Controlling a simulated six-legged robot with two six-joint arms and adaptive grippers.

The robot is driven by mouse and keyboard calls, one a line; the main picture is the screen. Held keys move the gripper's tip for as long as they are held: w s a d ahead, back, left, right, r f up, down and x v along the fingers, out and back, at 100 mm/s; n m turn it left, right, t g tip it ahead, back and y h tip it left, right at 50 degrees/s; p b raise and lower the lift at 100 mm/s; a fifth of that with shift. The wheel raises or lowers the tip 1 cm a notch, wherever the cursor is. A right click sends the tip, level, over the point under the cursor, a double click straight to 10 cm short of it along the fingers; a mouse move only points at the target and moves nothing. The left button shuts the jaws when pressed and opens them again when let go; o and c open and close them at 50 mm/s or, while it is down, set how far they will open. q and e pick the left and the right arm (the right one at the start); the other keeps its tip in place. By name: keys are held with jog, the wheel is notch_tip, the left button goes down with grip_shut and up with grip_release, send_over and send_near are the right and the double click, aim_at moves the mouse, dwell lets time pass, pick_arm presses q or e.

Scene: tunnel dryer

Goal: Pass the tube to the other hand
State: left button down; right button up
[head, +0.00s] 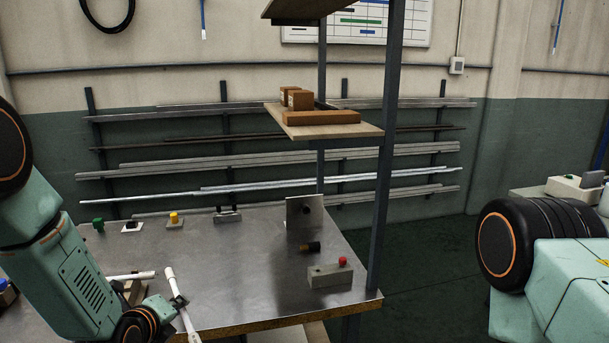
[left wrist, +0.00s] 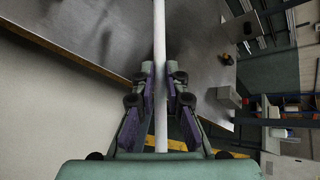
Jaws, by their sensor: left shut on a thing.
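The tube (head: 186,318) is white and slender, and it shows tilted at the lower left of the head view. My left gripper (head: 179,302) is shut around it near the front edge of the metal table. In the left wrist view the tube (left wrist: 160,40) runs upright through the picture, with the two fingers of my left gripper (left wrist: 161,82) on either side of it. A second white rod (head: 130,276) lies on the table behind the gripper. My right arm shows at the right of the head view, but its gripper is not seen.
The metal table (head: 225,260) carries a grey box with a red button (head: 330,276), a dark cylinder (head: 310,247), an upright plate (head: 304,213) and a yellow knob (head: 174,218). A shelf post (head: 386,170) rises at its right edge. The table's middle is clear.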

pick_arm(q)
jog(key=s+d+f+m+g+h+b, duration=0.2)
jog(key=s+d+m+h+b, duration=0.2)
jog(key=s, duration=0.4)
jog(key=s+d+f+m+g+h+b, duration=0.2)
jog(key=s+d+m+h+b, duration=0.3)
jog(key=s, duration=0.4)
jog(key=shift+m+g+b, duration=0.4)
jog(key=shift+m+b, duration=0.1)
jog(key=shift+m, duration=0.2)
jog(key=shift+w+d+f, duration=0.1)
jog(key=shift+d, duration=0.05)
